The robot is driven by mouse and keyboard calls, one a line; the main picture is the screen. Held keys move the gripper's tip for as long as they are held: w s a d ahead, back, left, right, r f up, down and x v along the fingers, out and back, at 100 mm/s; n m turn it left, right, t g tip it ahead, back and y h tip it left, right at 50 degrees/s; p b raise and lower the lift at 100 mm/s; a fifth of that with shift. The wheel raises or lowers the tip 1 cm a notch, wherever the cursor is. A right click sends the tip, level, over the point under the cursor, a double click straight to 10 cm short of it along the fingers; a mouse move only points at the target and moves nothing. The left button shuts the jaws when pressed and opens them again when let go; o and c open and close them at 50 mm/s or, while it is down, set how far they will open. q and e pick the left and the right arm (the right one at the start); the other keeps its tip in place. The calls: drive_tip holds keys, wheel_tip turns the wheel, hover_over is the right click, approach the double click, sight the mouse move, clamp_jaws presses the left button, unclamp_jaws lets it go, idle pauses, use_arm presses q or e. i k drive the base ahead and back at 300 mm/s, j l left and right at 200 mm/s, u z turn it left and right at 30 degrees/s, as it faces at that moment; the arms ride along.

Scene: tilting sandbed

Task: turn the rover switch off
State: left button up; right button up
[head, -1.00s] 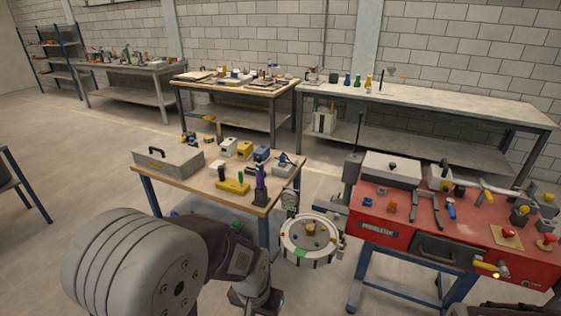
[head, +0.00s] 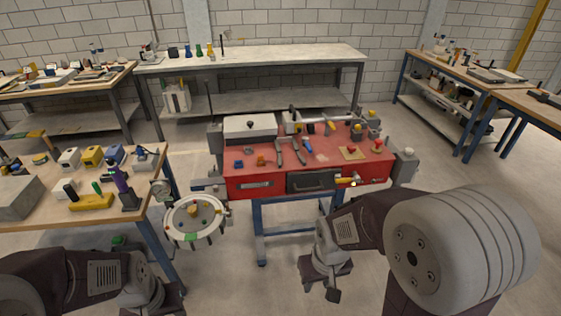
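I cannot make out with certainty which thing is the rover switch. A red bench (head: 270,190) stands ahead with several small fittings on its top and front. A yellow-handled fitting (head: 346,181) sticks out at the right of its front face. A red knob on a tan plate (head: 352,152) sits on the top at the right. My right gripper (head: 334,292) hangs low in front of the bench, apart from it, pointing down. My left gripper (head: 168,300) is at the bottom left, partly cut off by the frame edge. Neither gripper's finger opening shows clearly.
A round white-rimmed tray (head: 178,232) is at the bench's left. A wooden table (head: 140,212) with boxes and tools stands at the left. A long grey bench (head: 250,58) is behind. Open floor (head: 440,165) lies right of the red bench.

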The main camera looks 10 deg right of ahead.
sight(352, 148)
drive_tip(key=i+l+z, duration=0.25)
drive_tip(key=i, duration=0.35)
drive_tip(key=i+l+z, duration=0.3)
drive_tip(key=i, duration=0.3)
drive_tip(key=i+l+z, duration=0.1)
drive_tip(key=i+z, duration=0.15)
drive_tip(key=i, duration=0.4)
